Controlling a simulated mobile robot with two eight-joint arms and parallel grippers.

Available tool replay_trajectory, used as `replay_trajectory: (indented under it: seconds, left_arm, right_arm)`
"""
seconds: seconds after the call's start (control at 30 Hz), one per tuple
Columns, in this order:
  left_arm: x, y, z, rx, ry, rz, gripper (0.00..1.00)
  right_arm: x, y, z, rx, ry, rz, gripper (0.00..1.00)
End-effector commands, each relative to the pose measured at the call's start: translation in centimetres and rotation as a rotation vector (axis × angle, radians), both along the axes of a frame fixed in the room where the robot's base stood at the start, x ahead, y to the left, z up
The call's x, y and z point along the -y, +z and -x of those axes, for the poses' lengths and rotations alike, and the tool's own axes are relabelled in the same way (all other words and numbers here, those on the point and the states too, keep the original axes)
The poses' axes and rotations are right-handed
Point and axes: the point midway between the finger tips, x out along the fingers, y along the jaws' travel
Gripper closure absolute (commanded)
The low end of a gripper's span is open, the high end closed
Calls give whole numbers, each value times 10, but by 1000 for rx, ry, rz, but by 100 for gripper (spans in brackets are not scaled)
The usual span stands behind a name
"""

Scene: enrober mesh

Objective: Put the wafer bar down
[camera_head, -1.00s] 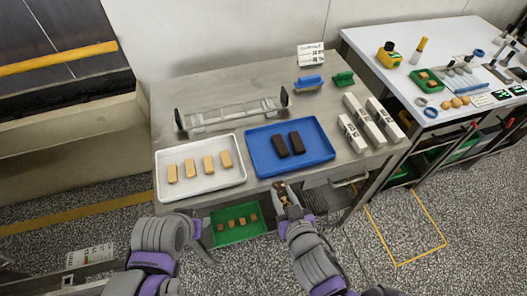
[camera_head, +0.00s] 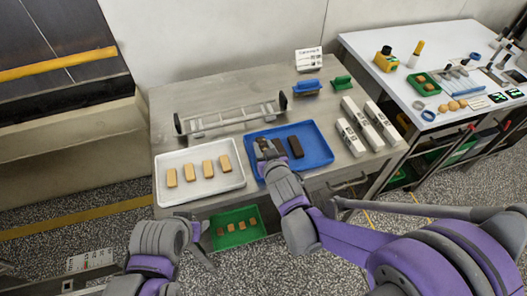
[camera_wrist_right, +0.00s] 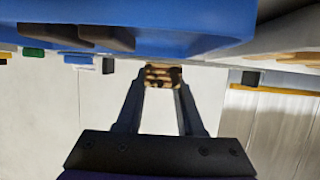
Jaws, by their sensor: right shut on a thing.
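My right gripper (camera_head: 266,146) is over the left part of the blue tray (camera_head: 322,153). In the right wrist view its fingers are shut on a wafer bar (camera_wrist_right: 163,76), tan with darker layers. The bar appears apart from the tray there, though the exact gap is hard to judge. One dark brown bar (camera_head: 295,147) lies on the tray right of the gripper. The wrist view shows two dark bars, one of them here (camera_wrist_right: 105,37); in the head view my gripper mostly hides the other. My left arm is low at the left, its fingertips unclear.
A white tray (camera_head: 237,181) with several tan bars stands left of the blue tray. A clear rack (camera_head: 230,119) stands behind them. White boxes (camera_head: 370,123) stand to the right. A green crate (camera_head: 240,240) with small pieces is below the table's front edge.

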Motion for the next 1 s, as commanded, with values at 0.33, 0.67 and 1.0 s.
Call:
replay_trajectory:
  seconds: [0.33, 0.67, 1.0]
  left_arm:
    - [0, -5, 2, -3, 0, 0, 50]
    - [0, -11, 4, -7, 0, 0, 50]
    - [0, -9, 3, -6, 0, 0, 50]
  right_arm:
    - [0, -31, -1, 0, 0, -1, 94]
    - [0, -36, 0, -1, 0, -1, 94]
    - [0, -35, 0, 0, 0, 0, 33]
